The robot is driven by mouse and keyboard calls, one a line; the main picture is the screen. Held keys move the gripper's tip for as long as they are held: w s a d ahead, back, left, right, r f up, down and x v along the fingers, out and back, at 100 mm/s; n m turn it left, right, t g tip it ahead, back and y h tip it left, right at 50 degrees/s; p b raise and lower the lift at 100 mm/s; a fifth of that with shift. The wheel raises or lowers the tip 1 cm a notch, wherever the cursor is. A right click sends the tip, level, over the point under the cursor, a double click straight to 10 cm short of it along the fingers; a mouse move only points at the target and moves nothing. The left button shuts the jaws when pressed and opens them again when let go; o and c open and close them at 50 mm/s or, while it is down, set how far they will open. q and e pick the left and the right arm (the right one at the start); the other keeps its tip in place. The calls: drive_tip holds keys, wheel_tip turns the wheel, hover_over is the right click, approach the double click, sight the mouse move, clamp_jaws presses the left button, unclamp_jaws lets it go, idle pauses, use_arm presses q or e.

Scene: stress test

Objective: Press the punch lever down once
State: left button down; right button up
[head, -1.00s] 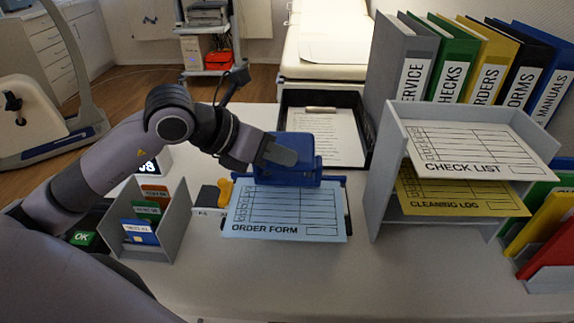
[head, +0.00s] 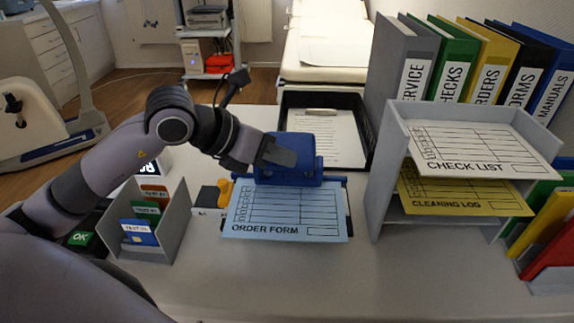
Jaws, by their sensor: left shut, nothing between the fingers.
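The blue punch (head: 300,172) stands at the middle of the desk in the head view, with its lever (head: 306,146) on top. A light blue order form (head: 285,211) lies at its near side, its far edge at the punch. My left gripper (head: 286,155) is shut and empty. Its fingers reach from the left over the lever and appear to rest on it; exact contact is hard to tell. The fingers hide the left part of the lever. My right gripper is not in view.
A black tray with a clipboard (head: 318,135) stands behind the punch. A grey paper rack (head: 381,187) stands to its right. A small grey card holder (head: 178,222) stands to the left. The desk front (head: 330,275) is clear.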

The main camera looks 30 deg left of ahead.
use_arm(q)
drive_tip(key=shift+a+f, duration=0.1)
drive_tip(key=shift+f, duration=0.65)
drive_tip(key=shift+r, duration=0.65)
drive_tip(key=shift+r, duration=0.1)
drive_tip(key=shift+r, duration=0.2)
drive_tip(key=r+p, duration=0.1)
drive_tip(key=s+r+p, duration=0.1)
drive_tip(key=r, duration=0.1)
drive_tip(key=d+r+p, duration=0.1)
drive_tip(key=shift+s+r, duration=0.3)
drive_tip(key=shift+s, duration=0.05)
idle(0.6)
